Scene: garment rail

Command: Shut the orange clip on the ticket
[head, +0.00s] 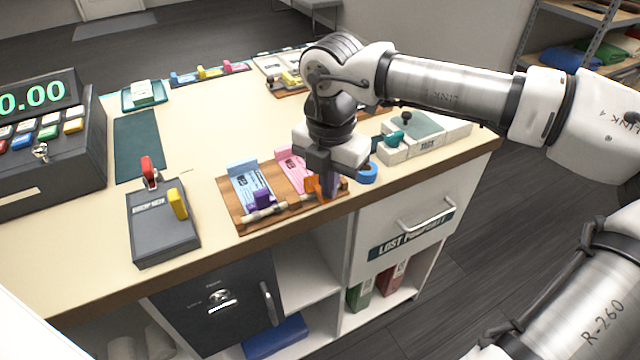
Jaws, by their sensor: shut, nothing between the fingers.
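A wooden board (237,215) lies near the counter's front edge with a blue ticket (252,187) and a pink ticket (293,172) on it. A purple clip (264,198) sits at the lower end of the blue ticket. The orange clip (311,184) is at the lower end of the pink ticket; my gripper partly covers it, so I cannot tell whether it is open or shut. My gripper (325,190) points down right at the orange clip, its fingers shut with nothing between them. Whether it touches the clip is unclear.
A blue tape roll (367,173) lies just right of my gripper. A grey box with red and yellow levers (162,222) stands left of the board. A cash register (45,140) is at far left. A white device (425,140) stands at right. The counter's middle (225,115) is clear.

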